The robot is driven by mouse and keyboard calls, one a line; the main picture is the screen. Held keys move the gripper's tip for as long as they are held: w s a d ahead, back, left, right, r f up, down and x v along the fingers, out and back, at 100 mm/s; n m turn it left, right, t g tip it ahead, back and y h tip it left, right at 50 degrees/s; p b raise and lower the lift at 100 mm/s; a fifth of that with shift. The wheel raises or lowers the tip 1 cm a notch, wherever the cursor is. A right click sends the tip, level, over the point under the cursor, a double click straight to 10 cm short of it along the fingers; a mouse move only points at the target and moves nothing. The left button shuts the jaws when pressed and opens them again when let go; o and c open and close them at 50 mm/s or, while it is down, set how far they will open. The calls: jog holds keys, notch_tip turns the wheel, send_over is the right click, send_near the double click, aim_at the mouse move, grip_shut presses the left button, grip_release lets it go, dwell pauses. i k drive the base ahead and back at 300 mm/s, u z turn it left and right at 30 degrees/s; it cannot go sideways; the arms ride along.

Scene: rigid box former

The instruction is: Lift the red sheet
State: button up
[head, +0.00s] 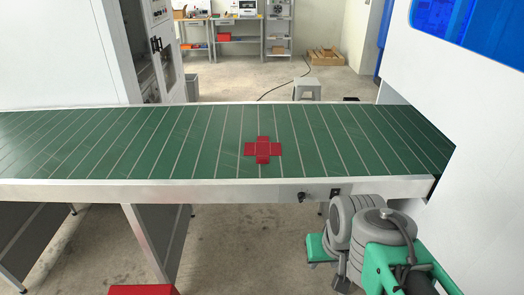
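The red sheet (263,150) is cross-shaped, with faint lines around its middle square. It lies flat on the green slatted conveyor (100,140), a little right of the picture's middle. Nothing covers it. Grey and green parts of my arm show at the lower right, in front of the conveyor's near edge and apart from the sheet.
The conveyor's near metal rail (180,192) carries a small black knob (302,197). White machine housings stand at the left (55,50) and right (480,120). A red object (142,290) is cut off at the bottom edge. The belt around the sheet is clear.

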aim_at(263, 149)
jog(key=i, duration=1)
jog(key=u, duration=2.05)
jog(key=i, duration=0.5)
jog(key=u, duration=0.05)
